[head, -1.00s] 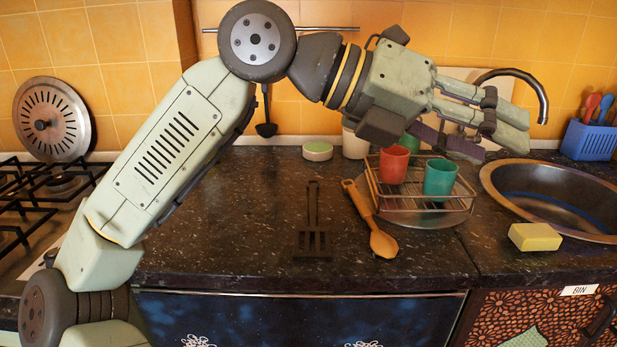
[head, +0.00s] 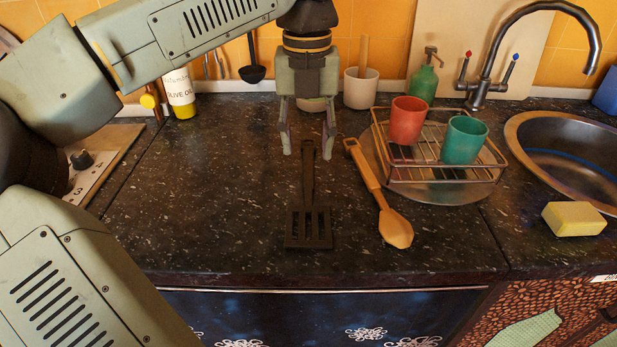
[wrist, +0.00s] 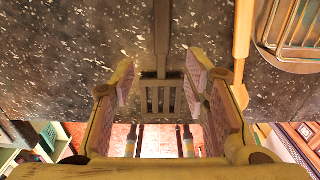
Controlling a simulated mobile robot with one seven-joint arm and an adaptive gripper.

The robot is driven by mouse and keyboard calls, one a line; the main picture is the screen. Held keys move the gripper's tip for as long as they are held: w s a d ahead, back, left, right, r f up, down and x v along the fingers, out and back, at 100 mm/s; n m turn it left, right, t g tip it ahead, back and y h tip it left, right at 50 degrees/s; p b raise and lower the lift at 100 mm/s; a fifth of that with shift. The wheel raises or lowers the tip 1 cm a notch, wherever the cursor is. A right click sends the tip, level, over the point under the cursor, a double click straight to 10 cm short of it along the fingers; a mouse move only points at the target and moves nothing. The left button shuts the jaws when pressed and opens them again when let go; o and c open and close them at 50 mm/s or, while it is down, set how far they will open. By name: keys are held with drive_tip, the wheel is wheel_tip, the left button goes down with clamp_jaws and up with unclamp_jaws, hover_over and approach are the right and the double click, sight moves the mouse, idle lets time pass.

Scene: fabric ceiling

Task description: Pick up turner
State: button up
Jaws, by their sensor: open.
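The turner (head: 308,205) is black with a slotted head. It lies flat on the dark countertop, head toward the front edge and handle toward the wall. In the wrist view the turner (wrist: 161,85) shows between and beyond the fingers, its handle running up the picture. My gripper (head: 307,154) is open and empty, pointing down over the handle's far part. Its fingers stand to the left and right of the handle. In the wrist view my gripper (wrist: 160,85) has its two fingers wide apart. The exact height above the handle is hard to tell.
A wooden spoon (head: 385,210) lies close to the right of the turner. A wire rack (head: 440,172) with a red cup (head: 409,120) and a teal cup (head: 464,140) stands further right. A yellow sponge (head: 573,219) lies by the sink (head: 530,125). The counter left of the turner is clear.

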sight(308, 183)
wheel_tip(308, 183, down, 8)
drive_tip(key=shift+d+f+p, duration=0.1)
drive_tip(key=shift+p, duration=0.85)
clamp_jaws()
